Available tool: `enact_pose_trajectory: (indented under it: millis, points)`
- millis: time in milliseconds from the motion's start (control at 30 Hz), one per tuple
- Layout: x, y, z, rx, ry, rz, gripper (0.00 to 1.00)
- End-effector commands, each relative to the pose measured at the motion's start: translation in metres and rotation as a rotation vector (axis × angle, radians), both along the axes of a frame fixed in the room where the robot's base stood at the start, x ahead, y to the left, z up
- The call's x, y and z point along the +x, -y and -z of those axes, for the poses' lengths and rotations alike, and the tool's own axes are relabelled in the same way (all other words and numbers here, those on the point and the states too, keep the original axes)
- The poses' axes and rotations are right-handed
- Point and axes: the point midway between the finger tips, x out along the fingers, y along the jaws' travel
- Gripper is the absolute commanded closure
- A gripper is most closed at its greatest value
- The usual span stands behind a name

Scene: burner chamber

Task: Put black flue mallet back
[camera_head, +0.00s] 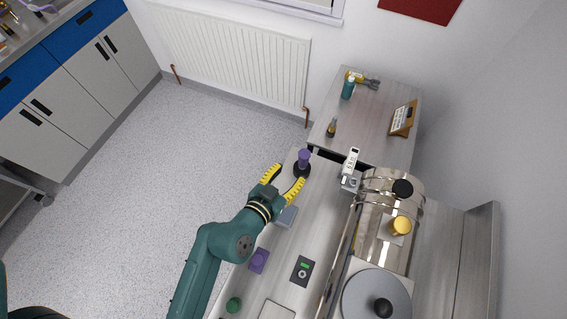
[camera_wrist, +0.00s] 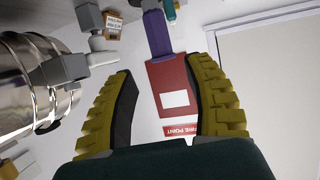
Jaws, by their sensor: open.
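An upright tool with a purple handle and a round black base (camera_head: 302,171) stands near the far left corner of the steel bench (camera_head: 318,205); I take it to be the black flue mallet. Its purple handle (camera_wrist: 157,35) also shows in the wrist view, ahead of and between my fingertips. My gripper (camera_head: 291,174) is open and empty, with its yellow fingers pointing toward the tool. In the wrist view my gripper (camera_wrist: 163,66) frames the handle with clear space between. Whether a finger touches the base cannot be told.
A blue-grey pad (camera_head: 287,216), a purple pad (camera_head: 259,261), a black control box (camera_head: 302,270) and a green knob (camera_head: 233,305) are on the bench. The shiny metal burner (camera_head: 375,235) stands to the right. A side table (camera_head: 375,115) with small items stands behind.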

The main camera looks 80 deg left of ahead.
Motion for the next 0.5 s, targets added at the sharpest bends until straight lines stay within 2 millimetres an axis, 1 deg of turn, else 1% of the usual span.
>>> enact_pose_trajectory:
  millis: [33, 100, 200, 500]
  points:
    - [-0.007, 0.007, -0.001, -0.004, 0.000, -0.003, 0.48]
    - [-0.013, 0.014, -0.005, -0.002, -0.001, -0.001, 0.48]
    - [-0.017, 0.019, -0.009, -0.001, -0.001, -0.001, 0.48]
    - [-0.016, 0.020, -0.012, 0.004, 0.001, 0.005, 0.48]
